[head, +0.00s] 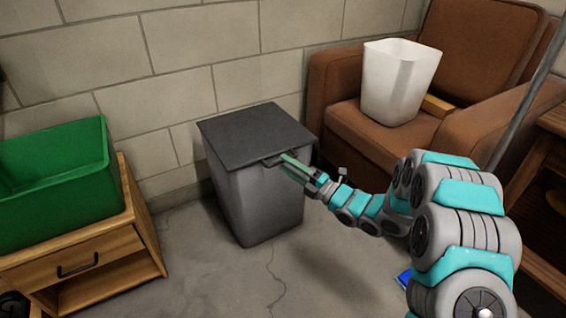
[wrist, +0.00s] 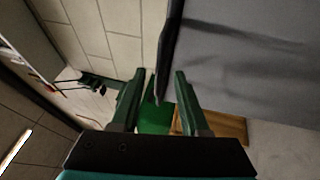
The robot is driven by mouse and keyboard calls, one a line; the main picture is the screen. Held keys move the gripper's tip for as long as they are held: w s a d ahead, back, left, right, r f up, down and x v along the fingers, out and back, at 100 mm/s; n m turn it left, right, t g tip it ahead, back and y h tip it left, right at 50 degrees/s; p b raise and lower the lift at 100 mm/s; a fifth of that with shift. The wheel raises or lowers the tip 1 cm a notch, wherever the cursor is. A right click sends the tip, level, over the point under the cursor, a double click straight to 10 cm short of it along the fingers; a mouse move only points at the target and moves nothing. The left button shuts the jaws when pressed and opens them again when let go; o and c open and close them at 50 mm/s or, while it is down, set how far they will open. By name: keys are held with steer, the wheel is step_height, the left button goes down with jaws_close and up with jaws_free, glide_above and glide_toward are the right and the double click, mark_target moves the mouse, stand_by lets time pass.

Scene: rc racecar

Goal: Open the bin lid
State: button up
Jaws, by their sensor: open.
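The grey bin (head: 262,200) stands on the floor by the wall. Its dark flat lid (head: 255,133) is down on the bin. A small dark lip (head: 272,161) juts from the lid's front right edge. My gripper (head: 288,160) is at this lip, with its green fingers pointing at the bin. In the wrist view, my gripper (wrist: 158,80) has its fingers apart, and the lid's dark edge (wrist: 166,55) runs in between them. The bin's grey wall (wrist: 245,70) fills the right of that view. Whether a finger touches the lip cannot be told.
A wooden nightstand (head: 90,255) with a green tub (head: 50,190) on it stands left of the bin. A brown armchair (head: 345,115) holding a white bin (head: 398,85) is behind right. The floor in front of the grey bin is clear.

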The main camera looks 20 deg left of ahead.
steer(key=shift+x, duration=1.25)
jaws_close()
stand_by(0.6)
